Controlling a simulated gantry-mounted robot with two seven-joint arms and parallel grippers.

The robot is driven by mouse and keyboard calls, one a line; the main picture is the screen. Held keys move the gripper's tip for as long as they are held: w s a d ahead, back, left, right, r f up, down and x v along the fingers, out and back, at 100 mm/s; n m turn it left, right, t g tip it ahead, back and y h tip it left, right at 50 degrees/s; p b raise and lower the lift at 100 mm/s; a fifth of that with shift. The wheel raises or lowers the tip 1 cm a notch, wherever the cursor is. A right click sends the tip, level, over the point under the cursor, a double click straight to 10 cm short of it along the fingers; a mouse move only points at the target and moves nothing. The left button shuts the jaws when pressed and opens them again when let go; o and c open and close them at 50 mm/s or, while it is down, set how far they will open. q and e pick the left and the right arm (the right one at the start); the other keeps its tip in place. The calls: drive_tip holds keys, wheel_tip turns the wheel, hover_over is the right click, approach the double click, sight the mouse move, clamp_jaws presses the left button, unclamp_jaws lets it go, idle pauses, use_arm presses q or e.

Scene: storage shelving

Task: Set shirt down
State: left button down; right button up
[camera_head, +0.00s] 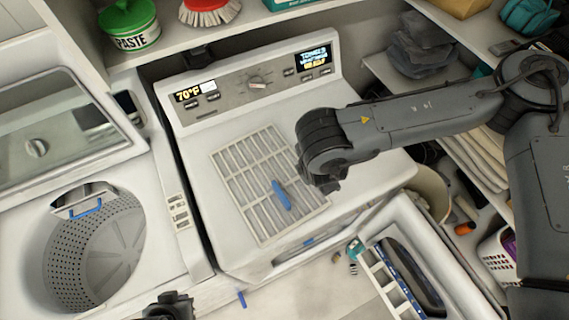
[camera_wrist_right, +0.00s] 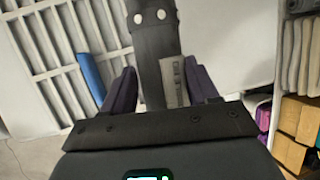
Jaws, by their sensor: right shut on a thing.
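I cannot make out a shirt for sure. My right gripper (camera_head: 325,182) is low over the right side of a white slatted rack (camera_head: 243,178) on the white machine's top. In the right wrist view, its two purplish fingers (camera_wrist_right: 160,88) stand either side of a dark strip (camera_wrist_right: 152,45) with two pale round spots and a grey lettered patch. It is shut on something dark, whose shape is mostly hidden. A blue piece (camera_head: 282,195) lies on the rack, left of the gripper. My left gripper (camera_head: 172,305) shows only partly at the bottom edge; its fingers are unclear.
An open washer with a perforated drum (camera_head: 95,250) stands at the left. Folded dark cloths (camera_head: 418,48) lie on the right-hand shelving. A green-lidded paste tub (camera_head: 130,25) and a red brush (camera_head: 208,10) sit on the shelf above. An open compartment (camera_head: 400,270) is at front right.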

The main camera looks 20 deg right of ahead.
drive_tip(key=w+a+f, duration=0.2)
drive_tip(key=w, duration=0.1)
drive_tip(key=w+a+f, duration=0.2)
drive_tip(key=w+a, duration=0.1)
drive_tip(key=shift+a+f, duration=0.15)
drive_tip(key=shift+f, duration=0.25)
drive_tip(key=shift+f+p, duration=0.7)
drive_tip(key=shift+f, duration=1.25)
drive_tip(key=shift+f, duration=0.1)
